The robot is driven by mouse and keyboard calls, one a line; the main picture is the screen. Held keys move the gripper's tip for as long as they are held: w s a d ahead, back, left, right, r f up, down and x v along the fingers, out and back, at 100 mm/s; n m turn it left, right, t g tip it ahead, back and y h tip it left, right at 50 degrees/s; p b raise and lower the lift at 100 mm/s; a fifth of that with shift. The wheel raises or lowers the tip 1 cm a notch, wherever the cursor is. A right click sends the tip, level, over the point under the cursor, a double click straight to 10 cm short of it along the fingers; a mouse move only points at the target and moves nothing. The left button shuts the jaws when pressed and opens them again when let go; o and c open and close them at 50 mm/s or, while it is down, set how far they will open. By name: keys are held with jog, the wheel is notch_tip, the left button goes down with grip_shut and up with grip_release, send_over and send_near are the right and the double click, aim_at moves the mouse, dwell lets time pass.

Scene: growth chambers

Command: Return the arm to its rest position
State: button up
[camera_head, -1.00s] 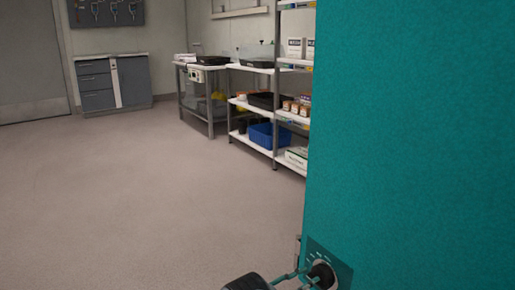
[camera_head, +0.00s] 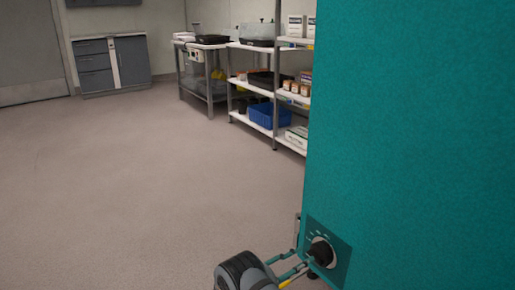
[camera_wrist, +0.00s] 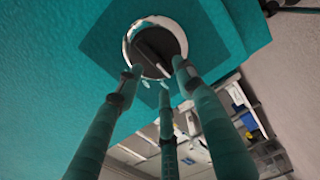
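My gripper (camera_head: 301,263) is at the bottom of the head view, close in front of a dark round knob (camera_head: 321,251) on the side of a teal cabinet (camera_head: 410,130). The knob sits on a darker teal plate with a pale dial ring. In the wrist view, the long teal fingers of my gripper (camera_wrist: 156,78) stand apart, with their tips near the lower edge of the knob (camera_wrist: 153,47). Nothing shows held between them. Whether a tip touches the knob is unclear.
The teal cabinet fills the right side of the head view. Shelves (camera_head: 262,94) with boxes and a blue bin (camera_head: 267,116) stand behind it. A grey drawer cabinet (camera_head: 110,64) is at the far wall. The floor (camera_head: 125,190) at left is clear.

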jog(key=shift+x, duration=1.1)
jog(key=shift+w+d+m, duration=0.15)
jog(key=shift+w+m, duration=0.05)
jog(key=shift+m, duration=0.2)
jog(key=m, duration=0.5)
jog(key=shift+s+d+r, duration=0.15)
jog(key=shift+s+r, duration=0.1)
jog(key=shift+r, duration=0.15)
